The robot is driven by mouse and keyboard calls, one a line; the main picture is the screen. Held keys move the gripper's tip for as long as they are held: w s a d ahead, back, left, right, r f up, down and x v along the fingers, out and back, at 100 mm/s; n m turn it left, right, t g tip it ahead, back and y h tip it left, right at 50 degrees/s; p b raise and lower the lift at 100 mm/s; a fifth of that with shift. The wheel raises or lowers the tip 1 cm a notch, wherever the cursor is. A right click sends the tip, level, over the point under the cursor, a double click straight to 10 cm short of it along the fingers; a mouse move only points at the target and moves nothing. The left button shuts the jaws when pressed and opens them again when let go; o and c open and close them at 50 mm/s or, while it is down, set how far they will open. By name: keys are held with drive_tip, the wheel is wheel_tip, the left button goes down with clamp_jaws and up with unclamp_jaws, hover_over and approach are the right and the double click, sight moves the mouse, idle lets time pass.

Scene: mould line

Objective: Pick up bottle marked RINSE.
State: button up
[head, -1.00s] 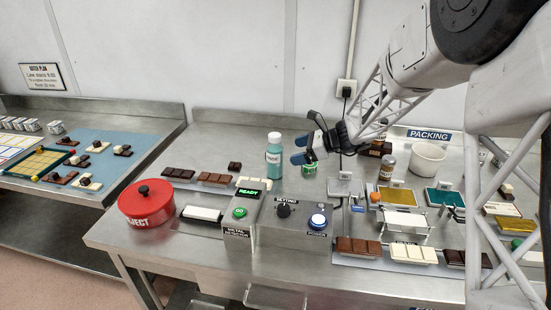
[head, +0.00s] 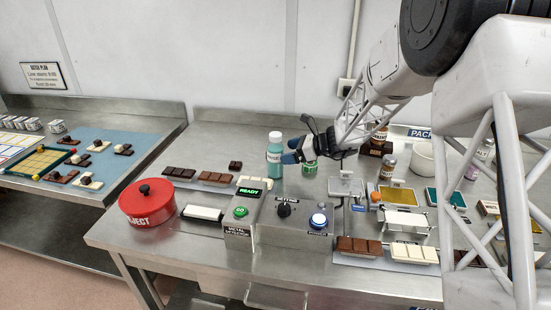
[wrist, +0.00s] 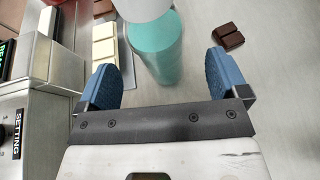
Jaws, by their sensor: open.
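A teal bottle with a white cap and a label (head: 274,160) stands upright on the steel table in the head view, behind the metal detector unit. The label's text is too small to read surely. In the wrist view the bottle (wrist: 157,48) stands between and just ahead of my gripper's blue fingertips. My gripper (head: 291,151) is open, low and level at the bottle's right side; in the wrist view the gap between its fingers (wrist: 164,80) is empty at the tips, with the bottle's near side reaching into it.
The metal detector (head: 240,214) with buttons stands in front of the bottle. A green-labelled tin (head: 310,168) is close to my gripper. Chocolate bars (head: 214,179) lie left, a red REJECT pot (head: 147,204) further left. A brown bottle (head: 388,167) stands right.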

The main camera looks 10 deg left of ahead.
sight(276, 153)
drive_tip(key=shift+a+f, duration=0.1)
drive_tip(key=shift+a, duration=0.15)
drive_tip(key=shift+x, duration=2.55)
drive_tip(key=c, duration=1.2)
wheel_tip(276, 153, up, 28)
